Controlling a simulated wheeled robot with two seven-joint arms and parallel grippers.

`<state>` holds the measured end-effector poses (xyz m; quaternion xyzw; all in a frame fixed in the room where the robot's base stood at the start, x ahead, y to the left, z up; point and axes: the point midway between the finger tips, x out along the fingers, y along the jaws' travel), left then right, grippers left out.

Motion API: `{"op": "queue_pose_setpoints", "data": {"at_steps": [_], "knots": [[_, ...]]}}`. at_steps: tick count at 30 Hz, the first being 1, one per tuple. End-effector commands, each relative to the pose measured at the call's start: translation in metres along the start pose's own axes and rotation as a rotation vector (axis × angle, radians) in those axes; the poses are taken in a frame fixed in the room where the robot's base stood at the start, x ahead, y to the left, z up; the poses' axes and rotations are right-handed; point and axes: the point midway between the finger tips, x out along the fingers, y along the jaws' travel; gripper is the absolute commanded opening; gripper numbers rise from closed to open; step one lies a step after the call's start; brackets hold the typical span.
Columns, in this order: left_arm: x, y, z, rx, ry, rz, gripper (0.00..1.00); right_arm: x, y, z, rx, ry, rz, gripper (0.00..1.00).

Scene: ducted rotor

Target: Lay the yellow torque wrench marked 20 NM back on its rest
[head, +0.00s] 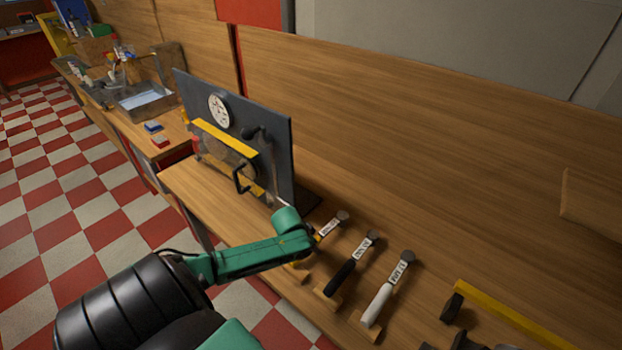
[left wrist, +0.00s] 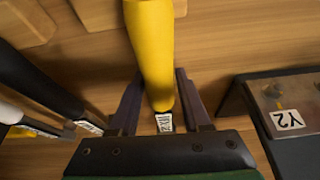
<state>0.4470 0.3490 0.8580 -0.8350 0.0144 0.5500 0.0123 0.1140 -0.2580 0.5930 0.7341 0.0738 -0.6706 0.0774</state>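The yellow torque wrench shows in the left wrist view by its thick yellow handle (left wrist: 152,45), with a small label at its narrow end. In the head view the wrench's label (head: 329,228) and round head show beside my green wrist; most of the handle is hidden there. A wooden rest (left wrist: 95,14) lies beside and partly behind the handle; any contact between them is hidden. My right gripper is not in view.
A black-handled wrench (head: 345,274) and a white-handled wrench (head: 377,305) lie alongside on wooden rests. A dark upright panel (head: 270,130) stands behind my wrist. A yellow bar (head: 510,318) lies at lower right.

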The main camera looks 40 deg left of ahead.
Motion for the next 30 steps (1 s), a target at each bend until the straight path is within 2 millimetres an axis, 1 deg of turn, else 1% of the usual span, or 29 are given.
{"op": "queue_pose_setpoints", "data": {"at_steps": [10,14,17,20,24,27,30], "knots": [[0.000,0.000,0.002,0.000,-0.004,0.000,0.71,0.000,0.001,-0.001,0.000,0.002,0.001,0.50],[-0.008,-0.001,0.001,0.001,-0.003,-0.001,0.71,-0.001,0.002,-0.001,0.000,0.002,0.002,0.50],[-0.025,-0.001,0.002,0.003,-0.003,-0.001,0.71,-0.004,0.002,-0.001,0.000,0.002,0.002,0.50],[-0.050,-0.001,0.002,0.004,-0.004,-0.001,0.71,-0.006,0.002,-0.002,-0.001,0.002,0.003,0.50],[-0.092,0.001,0.001,0.008,-0.004,0.000,0.71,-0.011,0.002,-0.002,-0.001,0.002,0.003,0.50],[-0.118,0.001,0.001,0.003,-0.004,0.001,0.71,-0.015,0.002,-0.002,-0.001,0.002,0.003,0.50],[-0.136,0.001,0.001,0.000,-0.002,0.002,0.71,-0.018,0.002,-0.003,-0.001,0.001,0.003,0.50]]}}
